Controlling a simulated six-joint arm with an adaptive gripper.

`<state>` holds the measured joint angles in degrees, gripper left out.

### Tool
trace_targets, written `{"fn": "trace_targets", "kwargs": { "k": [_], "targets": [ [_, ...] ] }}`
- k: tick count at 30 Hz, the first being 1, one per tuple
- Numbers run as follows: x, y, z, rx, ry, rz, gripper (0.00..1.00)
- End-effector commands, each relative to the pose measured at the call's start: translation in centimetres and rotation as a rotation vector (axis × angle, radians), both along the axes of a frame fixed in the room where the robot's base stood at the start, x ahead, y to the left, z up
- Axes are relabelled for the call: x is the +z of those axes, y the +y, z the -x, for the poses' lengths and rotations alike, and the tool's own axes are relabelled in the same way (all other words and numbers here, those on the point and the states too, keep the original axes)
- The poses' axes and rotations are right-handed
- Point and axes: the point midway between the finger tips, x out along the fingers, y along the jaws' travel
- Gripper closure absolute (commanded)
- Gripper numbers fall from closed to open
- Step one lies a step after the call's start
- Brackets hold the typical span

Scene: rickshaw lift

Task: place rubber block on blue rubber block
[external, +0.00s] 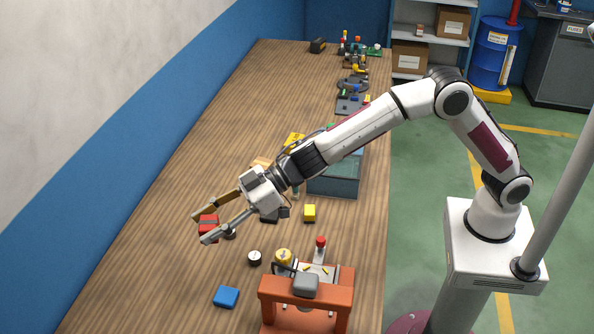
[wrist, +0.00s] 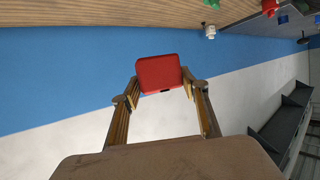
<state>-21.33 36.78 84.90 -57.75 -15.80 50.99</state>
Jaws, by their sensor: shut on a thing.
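A red rubber block (external: 208,221) is held between the fingertips of my gripper (external: 202,228), in the air over the left part of the wooden table. In the wrist view the red block (wrist: 159,74) sits between both fingertips, slightly tilted, against the blue and white wall. The blue rubber block (external: 226,296) lies flat on the table near the front left, apart from my gripper and lower in the picture. The blue rubber block cannot be made out in the wrist view.
A yellow block (external: 309,213) and a small black-and-white round item (external: 254,258) lie on the table (external: 150,265). An orange press-like stand (external: 343,295) is to the right of the blue block. A teal bin (external: 334,183) stands behind. The table's left side is mostly clear.

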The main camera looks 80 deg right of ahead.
Motion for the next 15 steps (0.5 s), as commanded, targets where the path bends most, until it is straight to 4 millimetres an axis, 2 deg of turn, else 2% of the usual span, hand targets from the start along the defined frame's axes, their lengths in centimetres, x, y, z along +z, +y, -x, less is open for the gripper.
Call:
{"fn": "trace_targets", "kwargs": {
  "k": [11, 15],
  "targets": [
    [-0.8, 2.1, 0.5, 0.142, 0.001, 0.001, 0.79],
    [-1.8, 3.2, 0.9, 0.236, 0.002, 0.001, 0.79]
  ]
}}
